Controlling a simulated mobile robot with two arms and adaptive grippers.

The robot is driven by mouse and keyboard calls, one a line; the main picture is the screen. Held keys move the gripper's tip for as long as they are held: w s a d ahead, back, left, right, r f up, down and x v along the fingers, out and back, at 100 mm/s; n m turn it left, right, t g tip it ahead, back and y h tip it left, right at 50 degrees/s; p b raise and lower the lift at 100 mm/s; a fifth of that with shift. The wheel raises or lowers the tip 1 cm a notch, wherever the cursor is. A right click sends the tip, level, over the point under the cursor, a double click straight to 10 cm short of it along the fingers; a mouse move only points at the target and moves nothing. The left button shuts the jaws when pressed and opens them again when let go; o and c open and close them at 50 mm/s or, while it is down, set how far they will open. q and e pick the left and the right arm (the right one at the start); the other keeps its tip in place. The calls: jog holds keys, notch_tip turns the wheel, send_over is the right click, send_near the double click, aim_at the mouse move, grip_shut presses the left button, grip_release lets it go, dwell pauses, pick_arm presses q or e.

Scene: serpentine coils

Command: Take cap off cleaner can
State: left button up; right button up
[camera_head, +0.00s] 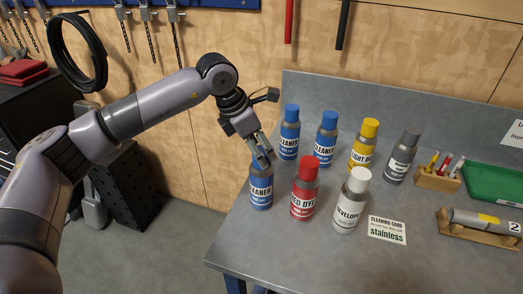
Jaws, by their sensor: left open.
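A cleaner can (261,193) with a blue label stands upright at the front left of the grey bench. My left gripper (261,157) is open at the top of this can, its fingers pointing down at the cap. The fingers hide most of the cap, and I cannot tell whether they touch it. Two more blue-capped cleaner cans stand behind it, one at the left (289,140) and one at the right (325,147). My right gripper is not in view.
A red dye can (304,196), a white developer can (350,207), a yellow-capped can (364,148) and a grey-capped can (402,160) stand close by. A cleaning card (387,230) lies flat. A pen block (437,180), green tray (490,184) and cylinder on a wooden cradle (480,232) are at the right.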

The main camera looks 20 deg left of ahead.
pick_arm(q)
jog(key=shift+x, duration=1.05)
jog(key=shift+c, duration=0.2)
jog(key=c, duration=0.8)
jog(key=shift+c, duration=0.2)
jog(key=shift+r, duration=0.15)
